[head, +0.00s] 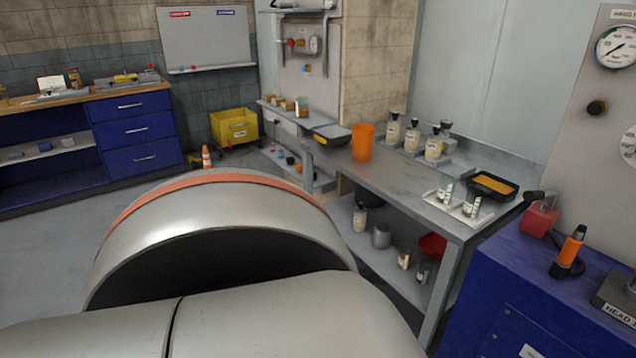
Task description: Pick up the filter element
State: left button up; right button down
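I cannot pick out the filter element for sure. An orange cylinder (362,142), wider at the top, stands upright near the far end of the grey runout table (385,178). A grey plain cylinder (381,235) stands on the table's lower shelf. Neither of my grippers is in view. A large silver body with an orange band, seemingly part of my own arm, fills the lower left and hides the floor and part of the shelf.
Several bottles (433,149) stand at the table's back. A black tray with orange contents (493,186) lies at the right end, beside small bottles on a white tray (452,205). A blue cabinet (500,285) stands at right. The table's middle is clear.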

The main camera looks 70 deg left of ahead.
aim_at(360, 212)
jog(key=u, duration=2.05)
jog(key=i+j+z, duration=0.4)
jog(key=i, duration=0.35)
jog(key=i+j+z, duration=0.4)
jog(key=i+j, duration=0.3)
jog(key=j, duration=0.15)
